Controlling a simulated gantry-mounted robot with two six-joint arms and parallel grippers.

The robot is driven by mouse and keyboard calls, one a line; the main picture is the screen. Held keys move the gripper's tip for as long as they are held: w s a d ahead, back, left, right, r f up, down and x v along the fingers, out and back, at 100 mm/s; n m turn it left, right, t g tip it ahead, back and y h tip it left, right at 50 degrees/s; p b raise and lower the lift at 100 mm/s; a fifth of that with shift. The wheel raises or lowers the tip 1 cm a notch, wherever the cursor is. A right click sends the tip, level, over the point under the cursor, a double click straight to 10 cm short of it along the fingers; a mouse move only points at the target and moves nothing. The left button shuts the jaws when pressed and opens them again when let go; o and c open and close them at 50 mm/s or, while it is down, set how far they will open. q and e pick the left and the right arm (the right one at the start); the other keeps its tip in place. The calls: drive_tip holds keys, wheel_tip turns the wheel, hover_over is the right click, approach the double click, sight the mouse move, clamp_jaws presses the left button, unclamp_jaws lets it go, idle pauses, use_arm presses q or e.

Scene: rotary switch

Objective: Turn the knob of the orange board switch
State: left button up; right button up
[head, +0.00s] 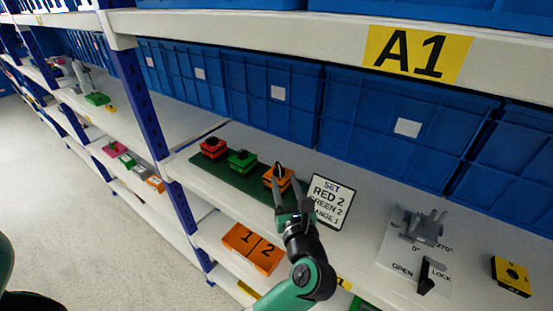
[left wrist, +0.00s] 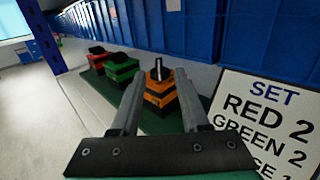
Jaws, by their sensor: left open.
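The orange board switch (head: 277,179) stands at the right end of a dark green board (head: 229,182) on the shelf. It is an orange and black block with a dark knob on top; in the left wrist view the knob (left wrist: 158,71) shows a pale upright stripe. My left gripper (head: 286,188) is open, its two fingers pointing toward the orange switch (left wrist: 160,93). In the left wrist view the switch appears between the fingertips (left wrist: 160,82). I cannot tell whether they touch it. My right gripper is not in view.
A red switch (head: 213,149) and a green switch (head: 242,161) stand left on the same board. A sign (head: 331,201) reading "RED 2, GREEN 2" stands close on the right. Blue bins (head: 366,120) line the back. A grey lever fixture (head: 424,227) is farther right.

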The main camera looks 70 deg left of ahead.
use_arm(q)
drive_tip(key=b+x, duration=0.1)
drive_tip(key=x, duration=0.8)
drive_tip(key=shift+a+b, duration=0.3)
drive_tip(key=shift+a, duration=0.05)
clamp_jaws()
